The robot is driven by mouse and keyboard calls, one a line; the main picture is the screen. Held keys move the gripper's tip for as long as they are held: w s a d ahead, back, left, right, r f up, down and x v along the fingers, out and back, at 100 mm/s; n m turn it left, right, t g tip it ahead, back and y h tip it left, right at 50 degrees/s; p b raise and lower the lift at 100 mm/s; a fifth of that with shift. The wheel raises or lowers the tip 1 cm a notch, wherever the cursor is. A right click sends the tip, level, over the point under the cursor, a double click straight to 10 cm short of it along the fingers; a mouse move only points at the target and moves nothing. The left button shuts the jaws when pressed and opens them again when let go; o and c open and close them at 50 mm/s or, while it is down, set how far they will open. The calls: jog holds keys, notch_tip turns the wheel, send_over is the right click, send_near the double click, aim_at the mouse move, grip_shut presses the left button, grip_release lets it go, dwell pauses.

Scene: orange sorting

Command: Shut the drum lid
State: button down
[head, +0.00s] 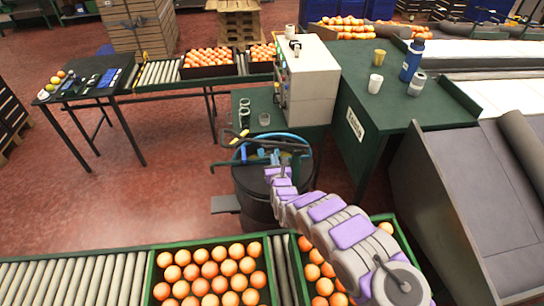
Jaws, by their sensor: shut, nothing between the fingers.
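The drum (254,184) is a dark, round barrel in the middle of the head view, with a blue curved edge (292,137) around the back of its top. A dark bar (237,165) crosses the top and sticks out to the left. My purple and grey arm reaches from the lower right to the drum. My gripper (277,158) is small and dark at the drum's top, shut and empty. My arm hides the drum's right front. The lid is hard to pick out, and I cannot tell its angle or whether my gripper touches it.
A grey machine (308,82) stands behind the drum, with a green table (405,112) to its right. A roller conveyor (75,281) with orange-filled crates (152,275) runs along the front. Red floor (160,185) is open to the left.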

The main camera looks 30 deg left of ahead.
jog(key=shift+b+x, duration=0.9)
jog(key=shift+x, duration=1.3)
jog(key=shift+a, duration=0.1)
